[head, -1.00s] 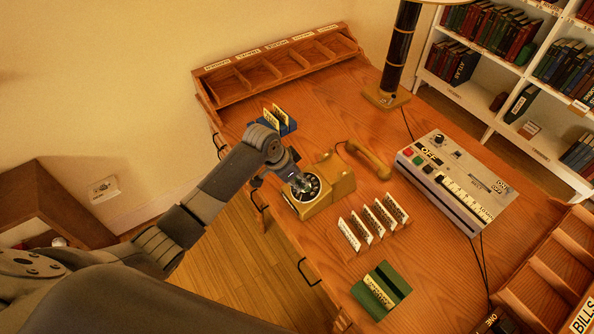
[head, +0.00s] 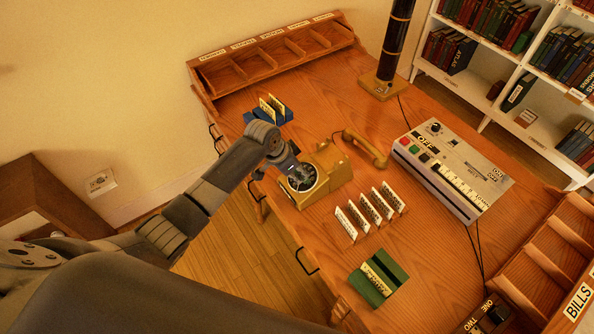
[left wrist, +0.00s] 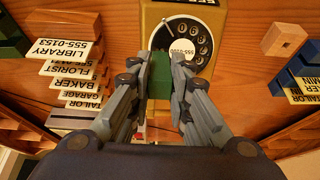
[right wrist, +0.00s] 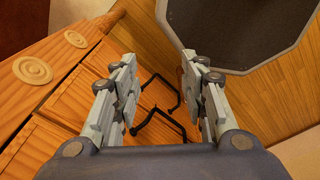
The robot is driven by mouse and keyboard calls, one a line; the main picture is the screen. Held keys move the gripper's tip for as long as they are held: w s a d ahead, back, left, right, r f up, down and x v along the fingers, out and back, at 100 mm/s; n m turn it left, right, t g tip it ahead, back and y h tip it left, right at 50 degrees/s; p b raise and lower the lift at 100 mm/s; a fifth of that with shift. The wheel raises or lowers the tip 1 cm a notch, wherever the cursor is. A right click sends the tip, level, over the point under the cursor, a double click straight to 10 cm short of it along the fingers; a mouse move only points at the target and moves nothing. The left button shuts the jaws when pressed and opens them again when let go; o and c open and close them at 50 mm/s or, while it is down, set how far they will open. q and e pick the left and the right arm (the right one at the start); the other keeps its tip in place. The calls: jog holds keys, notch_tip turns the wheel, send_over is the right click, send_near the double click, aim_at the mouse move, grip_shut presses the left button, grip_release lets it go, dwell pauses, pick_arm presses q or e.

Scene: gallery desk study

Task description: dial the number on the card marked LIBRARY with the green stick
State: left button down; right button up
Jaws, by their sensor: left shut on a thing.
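My left gripper (head: 290,166) is shut on the green stick and hangs over the dial (head: 303,178) of the yellow phone (head: 333,166). In the left wrist view the stick (left wrist: 160,76) is between the fingertips at the near edge of the dial (left wrist: 187,43); I cannot tell whether it touches. The LIBRARY card (left wrist: 66,50), reading 555-0153, shows at left in that view; in the head view a card (head: 376,277) stands in the green holder (head: 392,275). My right gripper (right wrist: 160,66) is open and empty, away from the desk top.
The handset (head: 365,150) lies off the phone. Several cards (head: 371,210) stand in a row right of the phone. A blue card holder (head: 284,115) stands behind it. A grey switch box (head: 455,175) and a lamp base (head: 380,87) are farther right.

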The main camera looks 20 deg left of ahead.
pick_arm(q)
jog(key=shift+f, duration=0.1)
dwell(0.3)
jog(key=shift+w+d+f+b, duration=0.2)
jog(key=shift+f+b, duration=0.1)
jog(key=shift+f, duration=0.1)
pick_arm(e)
jog(key=shift+d+f, duration=0.3)
jog(key=shift+d, duration=0.1)
pick_arm(q)
jog(key=shift+s+a, duration=0.1)
jog(key=shift+s+a+f, duration=0.3)
jog(key=shift+s+a, duration=0.05)
jog(key=shift+a, duration=0.25)
jog(key=shift+s+a+f, duration=0.3)
jog(key=shift+a, duration=0.3)
pick_arm(e)
jog(key=shift+a, duration=0.3)
jog(key=shift+r, duration=0.3)
pick_arm(q)
jog(key=shift+r, duration=0.1)
pick_arm(e)
jog(key=shift+d, duration=0.2)
